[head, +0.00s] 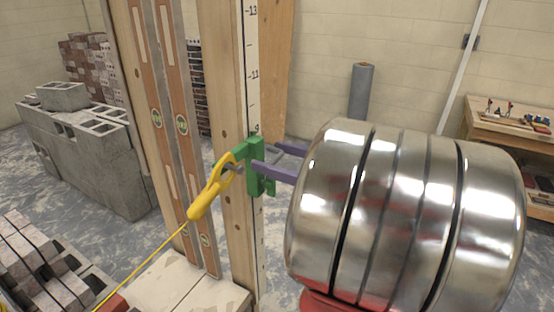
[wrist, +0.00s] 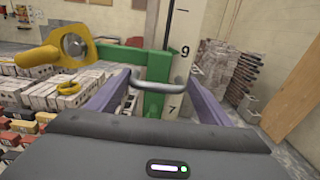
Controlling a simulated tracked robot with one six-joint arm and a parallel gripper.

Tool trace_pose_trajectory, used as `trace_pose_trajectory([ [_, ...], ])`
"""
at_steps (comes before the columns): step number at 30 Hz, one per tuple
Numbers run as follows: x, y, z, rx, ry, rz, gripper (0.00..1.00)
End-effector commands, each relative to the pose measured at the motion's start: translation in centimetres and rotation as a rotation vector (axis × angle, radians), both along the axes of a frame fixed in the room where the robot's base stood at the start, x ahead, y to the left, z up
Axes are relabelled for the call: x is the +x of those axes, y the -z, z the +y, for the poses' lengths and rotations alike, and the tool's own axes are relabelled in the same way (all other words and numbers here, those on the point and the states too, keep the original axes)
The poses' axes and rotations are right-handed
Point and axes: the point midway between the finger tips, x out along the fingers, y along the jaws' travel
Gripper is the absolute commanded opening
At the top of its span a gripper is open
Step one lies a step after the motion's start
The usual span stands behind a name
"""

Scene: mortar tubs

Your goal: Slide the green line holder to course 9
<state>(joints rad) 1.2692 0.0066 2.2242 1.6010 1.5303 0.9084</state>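The green line holder (head: 255,168) sits on the wooden post (head: 228,130) beside a white scale strip (head: 252,60), just below the 9 mark. In the wrist view the holder (wrist: 152,75) shows left of the scale, between the 9 and the 7. A grey bar handle (wrist: 160,86) sticks out from it. The purple fingers of my gripper (wrist: 160,76) stand wide apart at the two ends of this handle and appear to press on it from both sides. A yellow line piece (head: 213,185) hooks onto the holder's left arm, with a yellow line running down left.
Grey concrete blocks (head: 85,150) stand at the left and brick stacks (head: 40,255) at lower left. Two orange-brown spirit levels (head: 165,90) lean beside the post. A wooden bench (head: 510,130) with tools is at the right.

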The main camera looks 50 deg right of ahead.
Motion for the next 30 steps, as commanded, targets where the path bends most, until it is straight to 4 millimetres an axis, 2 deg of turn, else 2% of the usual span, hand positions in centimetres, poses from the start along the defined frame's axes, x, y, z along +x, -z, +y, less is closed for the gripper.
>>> trace_pose_trajectory([
  [17,-0.3,0.0,0.1,0.001,-0.005,-0.001,0.74],
  [23,-1.8,0.1,-0.3,0.001,-0.005,-0.001,0.74],
  [30,-4.7,0.1,-1.1,0.001,-0.003,-0.001,0.74],
])
